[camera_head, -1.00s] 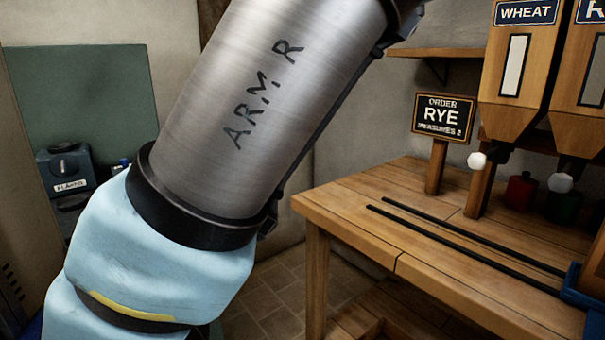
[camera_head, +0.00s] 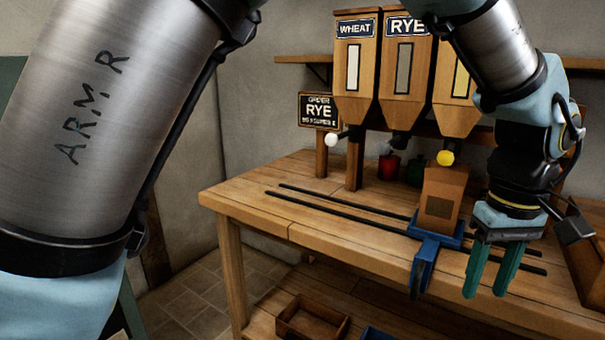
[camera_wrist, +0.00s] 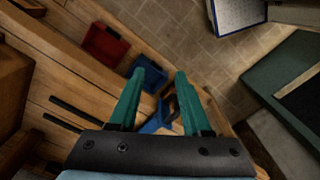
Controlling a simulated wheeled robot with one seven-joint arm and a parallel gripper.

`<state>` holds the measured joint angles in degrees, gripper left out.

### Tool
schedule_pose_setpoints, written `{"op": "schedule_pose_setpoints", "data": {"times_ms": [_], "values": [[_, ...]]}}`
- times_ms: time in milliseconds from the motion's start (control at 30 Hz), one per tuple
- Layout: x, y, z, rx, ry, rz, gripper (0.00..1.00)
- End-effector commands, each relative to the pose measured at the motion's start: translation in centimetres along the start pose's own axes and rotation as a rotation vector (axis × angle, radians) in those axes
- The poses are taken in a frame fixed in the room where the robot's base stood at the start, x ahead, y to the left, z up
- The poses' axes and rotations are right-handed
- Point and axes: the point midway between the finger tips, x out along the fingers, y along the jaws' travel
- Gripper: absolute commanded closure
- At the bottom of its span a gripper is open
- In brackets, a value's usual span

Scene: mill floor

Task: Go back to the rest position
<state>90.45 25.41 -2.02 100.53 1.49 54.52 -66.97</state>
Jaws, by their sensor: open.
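My gripper (camera_head: 486,284) points down with its two green fingers apart and nothing between them. It hangs at the front right of the workbench, to the right of the blue carriage (camera_head: 441,240). The wrist view also shows my gripper (camera_wrist: 158,76) open and empty. A brown bag or block (camera_head: 441,200) stands upright on the carriage. The carriage sits on two dark rails (camera_head: 335,231), and its blue handle (camera_head: 424,268) hangs over the front edge, apart from the fingers in the head view.
The wooden bench (camera_head: 262,215) carries hoppers marked wheat (camera_head: 354,65) and rye (camera_head: 403,70), plus a third. An order sign (camera_head: 319,110) reads rye. Below are a wooden bin (camera_head: 300,328) and a blue bin (camera_wrist: 150,75). Tiled floor (camera_head: 190,295) lies left.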

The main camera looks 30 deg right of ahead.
Motion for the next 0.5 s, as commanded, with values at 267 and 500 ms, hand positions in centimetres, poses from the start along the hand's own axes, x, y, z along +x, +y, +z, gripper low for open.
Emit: {"op": "schedule_pose_setpoints", "data": {"times_ms": [267, 500], "values": [[0.1, -3.9, -4.4, -0.028, 0.003, 0.01, 0.52], [0.3, -10.7, -10.0, -0.072, 0.013, 0.023, 0.52]]}}
